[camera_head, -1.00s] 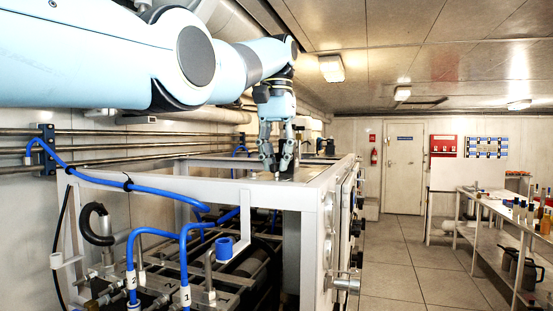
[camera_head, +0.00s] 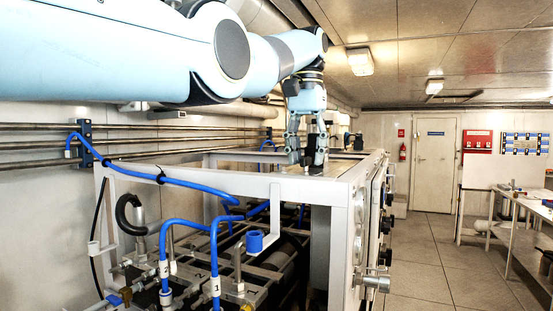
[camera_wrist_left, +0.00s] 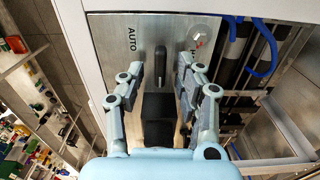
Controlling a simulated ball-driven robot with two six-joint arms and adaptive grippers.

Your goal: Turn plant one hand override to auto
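The hand override is a black switch with a long handle (camera_wrist_left: 161,76) on a grey metal plate (camera_wrist_left: 118,24). The plate reads AUTO (camera_wrist_left: 131,40) on the left; a partly hidden label starting with H is on the right. The handle points up the picture, between the two labels. My left gripper (camera_wrist_left: 160,68) has one finger on each side of the handle, with visible gaps. In the head view my left gripper (camera_head: 306,157) points down at the top of the white frame (camera_head: 270,185). My right gripper is not in view.
Blue hoses (camera_head: 190,186) arch over the frame's left part, and a blue cup-like part (camera_head: 255,241) sits inside. Gauges and valves line its right face. The tiled aisle (camera_head: 425,262) is clear. A bench (camera_head: 525,206) stands at the right.

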